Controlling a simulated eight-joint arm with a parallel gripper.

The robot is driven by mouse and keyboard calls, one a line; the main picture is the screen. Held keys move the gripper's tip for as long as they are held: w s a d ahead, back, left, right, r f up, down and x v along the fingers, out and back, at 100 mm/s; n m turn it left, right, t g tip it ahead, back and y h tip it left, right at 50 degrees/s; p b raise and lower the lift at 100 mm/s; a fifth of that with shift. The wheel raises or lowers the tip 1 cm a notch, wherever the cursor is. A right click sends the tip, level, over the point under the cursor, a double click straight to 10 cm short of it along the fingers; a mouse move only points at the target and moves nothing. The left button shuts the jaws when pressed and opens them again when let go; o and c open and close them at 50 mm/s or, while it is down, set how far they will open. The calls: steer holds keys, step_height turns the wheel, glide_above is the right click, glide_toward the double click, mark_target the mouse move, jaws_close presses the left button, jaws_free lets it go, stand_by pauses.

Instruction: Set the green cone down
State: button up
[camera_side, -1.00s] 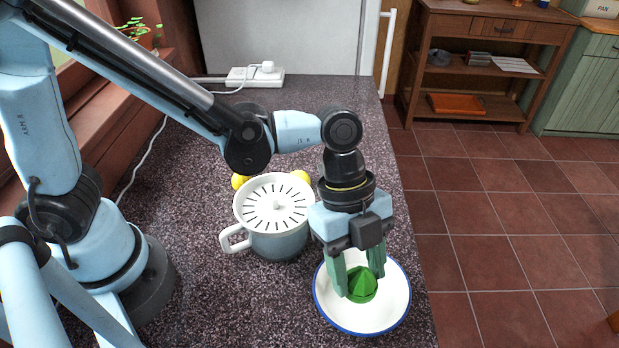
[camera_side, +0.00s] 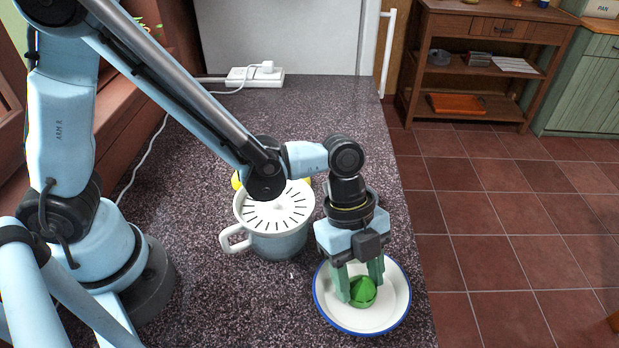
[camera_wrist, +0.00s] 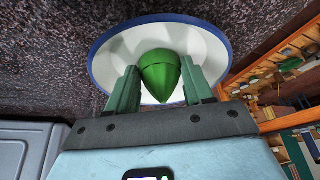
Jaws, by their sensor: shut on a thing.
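The green cone (camera_side: 362,292) is at the white plate with a blue rim (camera_side: 395,305), near the front right of the counter. My gripper (camera_side: 361,287) points down over the plate with its green fingers on either side of the cone, shut on it. In the wrist view the cone (camera_wrist: 160,75) sits between the two fingers (camera_wrist: 160,88), with the white plate (camera_wrist: 205,45) behind it. I cannot tell whether the cone's underside touches the plate.
A grey pot with a white slotted top (camera_side: 278,225) stands just left of the plate, its handle to the left. Yellow things (camera_side: 237,180) show partly behind it. A white power strip (camera_side: 255,77) lies at the back. The counter's right edge is close to the plate.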

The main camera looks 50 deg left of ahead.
steer(key=shift+f, duration=0.15)
steer(key=o, duration=1)
steer(key=v, duration=1.2)
steer(key=a+n+t, duration=0.1)
steer(key=a+n, duration=0.2)
steer(key=a+r+n+t+y, duration=0.1)
steer(key=a+n+t, duration=0.1)
steer(key=a+n, duration=0.2)
steer(key=w+a+r+n+t, duration=0.1)
steer(key=a+n, duration=0.3)
steer(key=shift+t+y, duration=0.3)
steer(key=shift+t, duration=0.1)
steer(key=a+n+t+y, duration=0.1)
steer(key=a+n, duration=0.2)
steer(key=a+n+t+y, duration=0.1)
steer(key=a+n, duration=0.2)
steer(key=n, duration=0.1)
steer(key=s+a+n+t, duration=0.1)
steer(key=a+n, duration=0.2)
steer(key=shift+a+r+t+y, duration=0.1)
steer(key=shift+a+t+y, duration=0.25)
steer(key=shift+t+y, duration=0.05)
